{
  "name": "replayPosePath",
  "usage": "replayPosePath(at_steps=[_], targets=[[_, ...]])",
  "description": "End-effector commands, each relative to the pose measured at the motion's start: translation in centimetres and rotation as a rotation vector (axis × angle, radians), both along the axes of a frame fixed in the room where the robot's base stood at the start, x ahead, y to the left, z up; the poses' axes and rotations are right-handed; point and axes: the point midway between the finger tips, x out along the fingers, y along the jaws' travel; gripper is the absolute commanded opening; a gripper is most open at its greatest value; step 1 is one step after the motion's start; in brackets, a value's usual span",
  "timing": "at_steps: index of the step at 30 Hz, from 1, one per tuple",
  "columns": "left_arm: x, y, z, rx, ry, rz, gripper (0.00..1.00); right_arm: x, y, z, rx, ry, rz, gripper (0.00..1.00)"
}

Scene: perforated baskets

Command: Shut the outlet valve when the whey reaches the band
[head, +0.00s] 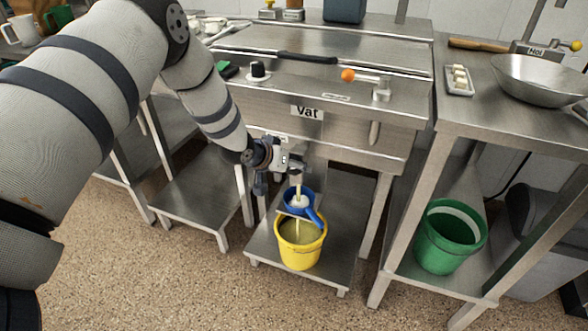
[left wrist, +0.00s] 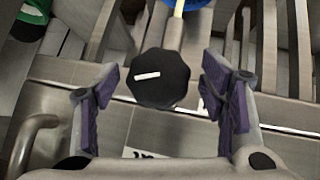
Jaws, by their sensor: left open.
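The outlet valve's black lobed knob (left wrist: 158,78) with a white mark shows in the left wrist view, between the spread fingers of my left gripper (head: 282,160), apart from both. The gripper is open below the front of the steel vat (head: 340,127) and hides most of the valve in the head view. A pale yellow stream of whey (head: 297,180) falls into a blue strainer (head: 313,215) above a yellow bucket (head: 300,257). Whey (head: 306,233) stands inside the bucket. I cannot make out the band or the exact level. My right gripper is out of view.
The bucket stands on a low steel shelf (head: 335,262) under the vat. A green bucket (head: 430,253) is on the right table's lower shelf. A steel bowl (head: 540,83) sits above. Table legs flank the bucket; the floor (head: 190,290) in front is clear.

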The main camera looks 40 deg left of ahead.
Motion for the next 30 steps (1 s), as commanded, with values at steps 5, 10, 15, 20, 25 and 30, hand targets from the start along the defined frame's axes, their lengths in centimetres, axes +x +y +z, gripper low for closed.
replayPosePath(at_steps=[5, 10, 15, 20, 25, 30], targets=[[0.7, 0.0, -0.5, 0.000, -0.001, 0.000, 0.65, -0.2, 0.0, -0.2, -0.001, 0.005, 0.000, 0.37], [0.7, -0.1, -0.4, 0.000, -0.002, 0.000, 0.65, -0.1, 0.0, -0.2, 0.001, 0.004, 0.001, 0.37], [0.6, -0.1, -0.4, 0.000, -0.002, 0.000, 0.27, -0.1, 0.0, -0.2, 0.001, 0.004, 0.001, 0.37], [0.6, -0.1, -0.4, 0.002, -0.002, 0.000, 0.17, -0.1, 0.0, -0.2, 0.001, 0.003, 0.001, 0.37], [0.7, -0.4, 0.0, 0.105, 0.022, -0.007, 0.17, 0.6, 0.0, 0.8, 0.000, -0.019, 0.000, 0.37], [0.6, -0.4, -0.3, 0.270, 0.065, -0.007, 0.17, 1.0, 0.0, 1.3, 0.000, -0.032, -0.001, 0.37]])
